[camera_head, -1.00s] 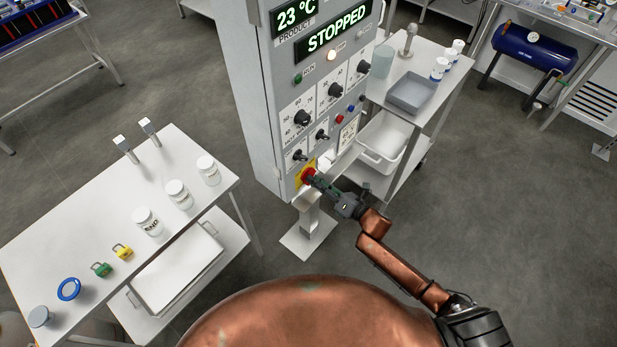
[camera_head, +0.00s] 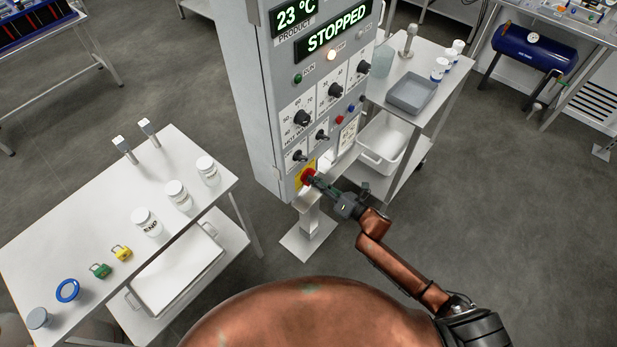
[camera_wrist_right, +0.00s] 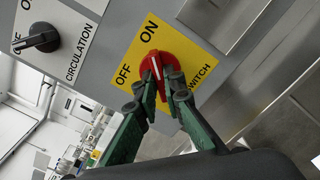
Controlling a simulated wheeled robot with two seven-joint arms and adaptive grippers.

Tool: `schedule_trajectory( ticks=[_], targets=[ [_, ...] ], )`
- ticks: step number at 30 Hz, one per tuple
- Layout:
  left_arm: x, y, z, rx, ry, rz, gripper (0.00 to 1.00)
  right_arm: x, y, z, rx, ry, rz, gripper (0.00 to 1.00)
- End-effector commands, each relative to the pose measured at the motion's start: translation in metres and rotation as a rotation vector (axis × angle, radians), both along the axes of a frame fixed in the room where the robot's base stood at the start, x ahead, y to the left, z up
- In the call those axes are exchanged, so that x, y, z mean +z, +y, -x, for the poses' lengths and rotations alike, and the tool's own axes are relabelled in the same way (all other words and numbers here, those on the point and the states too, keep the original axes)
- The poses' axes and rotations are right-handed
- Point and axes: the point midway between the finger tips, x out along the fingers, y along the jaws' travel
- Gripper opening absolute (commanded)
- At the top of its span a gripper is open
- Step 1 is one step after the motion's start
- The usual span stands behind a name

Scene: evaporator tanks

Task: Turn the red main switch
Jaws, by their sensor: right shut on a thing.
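The red main switch (camera_head: 308,177) is a rotary knob on a yellow plate low on the grey control cabinet's front. In the right wrist view the red knob (camera_wrist_right: 163,71) sits on the yellow plate (camera_wrist_right: 194,61), lettered ON, OFF and SWITCH. The white mark on the knob lies between the OFF and ON words. My right gripper (camera_head: 317,181) is at the switch; in the wrist view its green fingers (camera_wrist_right: 160,92) are shut on the knob, one on each side. My left gripper is not in view.
The control cabinet (camera_head: 262,130) carries several black knobs, small buttons and a STOPPED display. A white table (camera_head: 100,205) with jars and padlocks stands left. A trolley (camera_head: 440,95) with a grey tray stands right.

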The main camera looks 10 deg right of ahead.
Motion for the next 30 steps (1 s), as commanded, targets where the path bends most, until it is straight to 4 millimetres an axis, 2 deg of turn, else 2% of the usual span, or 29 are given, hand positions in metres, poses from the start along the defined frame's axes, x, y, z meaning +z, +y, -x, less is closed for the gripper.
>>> schedule_trajectory(
  ticks=[3, 13, 21, 30],
  targets=[
    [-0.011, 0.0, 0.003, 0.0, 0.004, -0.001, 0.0, -0.003, 0.0, 0.0, 0.0, -0.056, 0.07, 0.0],
    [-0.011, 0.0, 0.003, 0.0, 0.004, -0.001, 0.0, -0.001, 0.0, 0.0, 0.001, -0.079, 0.1, 0.0],
    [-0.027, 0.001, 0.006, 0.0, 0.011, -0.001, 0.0, -0.003, 0.0, 0.0, 0.001, -0.176, 0.223, 0.0],
    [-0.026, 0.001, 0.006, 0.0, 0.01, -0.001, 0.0, 0.0, 0.001, 0.0, 0.002, -0.19, 0.241, 0.0]
  ],
)
